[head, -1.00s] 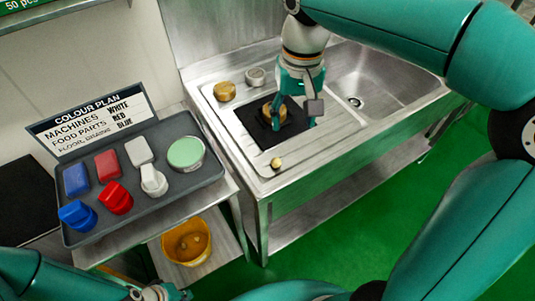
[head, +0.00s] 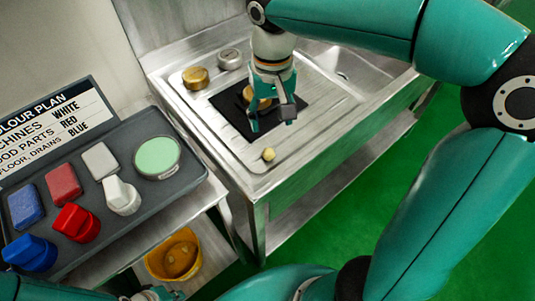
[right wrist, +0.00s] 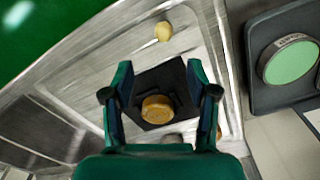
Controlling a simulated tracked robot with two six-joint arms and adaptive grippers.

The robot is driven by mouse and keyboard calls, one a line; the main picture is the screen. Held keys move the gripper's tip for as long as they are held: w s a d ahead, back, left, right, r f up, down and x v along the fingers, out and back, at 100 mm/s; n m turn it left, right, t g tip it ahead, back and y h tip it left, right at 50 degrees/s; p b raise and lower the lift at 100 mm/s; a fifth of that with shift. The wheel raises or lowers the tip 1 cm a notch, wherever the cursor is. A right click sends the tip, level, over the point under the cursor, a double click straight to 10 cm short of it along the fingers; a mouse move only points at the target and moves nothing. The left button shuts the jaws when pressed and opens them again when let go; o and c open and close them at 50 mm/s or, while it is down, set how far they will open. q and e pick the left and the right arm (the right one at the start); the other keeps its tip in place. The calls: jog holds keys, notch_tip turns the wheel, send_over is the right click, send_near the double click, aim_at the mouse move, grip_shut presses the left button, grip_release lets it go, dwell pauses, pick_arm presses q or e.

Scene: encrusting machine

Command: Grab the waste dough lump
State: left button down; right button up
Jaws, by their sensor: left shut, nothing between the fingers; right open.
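A small pale-yellow dough lump (head: 268,154) lies on the steel drainboard near its front edge, beside a black mat. It also shows in the right wrist view (right wrist: 163,31), beyond my fingertips and clear of them. My right gripper (head: 272,126) is open and empty, pointing down above the mat, a short way behind the lump. In the right wrist view its two fingers (right wrist: 162,78) stand wide apart. My left gripper (head: 155,294) is shut and empty, only partly visible at the bottom edge, far from the lump.
A brass-coloured round part (right wrist: 157,109) sits on the black mat (right wrist: 158,75) below my right gripper. Brass (head: 196,78) and grey (head: 230,59) round parts stand behind. A grey tray (head: 112,230) with coloured tools is at left, a yellow bucket (head: 174,256) below.

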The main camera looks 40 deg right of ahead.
send_over(269, 151)
jog(key=f, duration=0.5)
jog(key=shift+d, duration=0.3)
jog(key=shift+a+f, duration=0.15)
jog(key=shift+f, duration=1.2)
jog(key=shift+a+f, duration=0.15)
jog(key=shift+f, duration=1.2)
jog(key=c, duration=0.9)
